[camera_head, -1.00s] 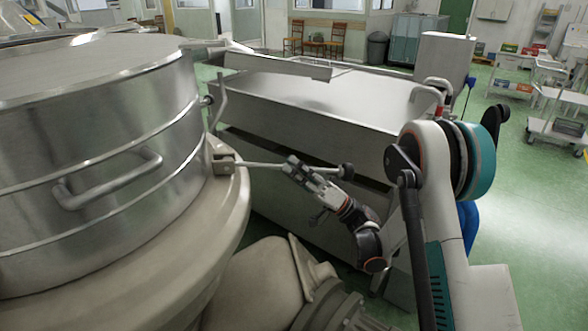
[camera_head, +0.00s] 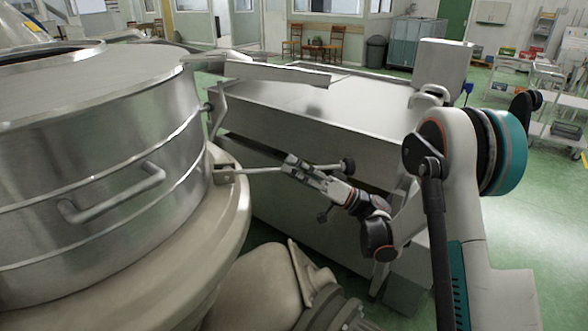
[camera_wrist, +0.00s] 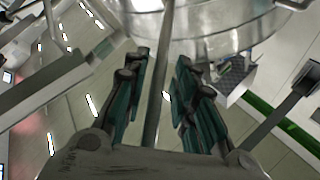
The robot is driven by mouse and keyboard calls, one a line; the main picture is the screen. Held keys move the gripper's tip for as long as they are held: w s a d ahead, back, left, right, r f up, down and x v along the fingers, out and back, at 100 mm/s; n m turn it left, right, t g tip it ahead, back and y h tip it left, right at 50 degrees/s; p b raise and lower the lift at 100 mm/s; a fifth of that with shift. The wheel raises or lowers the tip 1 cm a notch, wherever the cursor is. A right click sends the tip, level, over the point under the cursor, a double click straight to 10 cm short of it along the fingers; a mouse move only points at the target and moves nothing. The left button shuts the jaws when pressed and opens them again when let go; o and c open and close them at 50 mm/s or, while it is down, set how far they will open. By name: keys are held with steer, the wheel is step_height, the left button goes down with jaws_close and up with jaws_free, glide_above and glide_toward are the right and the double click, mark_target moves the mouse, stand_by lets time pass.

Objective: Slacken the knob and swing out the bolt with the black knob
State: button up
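The bolt (camera_head: 260,170) is a thin metal rod sticking out sideways from a bracket (camera_head: 223,172) on the rim of the big steel vessel (camera_head: 95,165). Its black knob (camera_head: 347,167) is at the outer end, away from the vessel. The rod lies nearly level. My gripper (camera_head: 290,163) is at the middle of the rod, between bracket and knob. In the wrist view the rod (camera_wrist: 158,100) runs between my fingers (camera_wrist: 162,58), with a gap on both sides. My gripper is open. The knob cannot be made out in the wrist view.
A large steel trough (camera_head: 310,110) stands close behind the bolt and my arm. A curved metal handle (camera_head: 112,192) sticks out from the vessel's side. A beige housing (camera_head: 260,285) sits below my gripper. Open green floor lies to the right.

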steer(key=shift+d, duration=0.1)
steer(key=v, duration=1.2)
steer(key=shift+d+f, duration=0.1)
steer(key=f+b+v, duration=0.1)
steer(key=b+v, duration=0.6)
steer(key=v, duration=0.8)
steer(key=shift+f, duration=0.4)
stand_by(0.9)
steer(key=shift+a+r, duration=0.1)
steer(key=shift+a, duration=0.2)
stand_by(0.8)
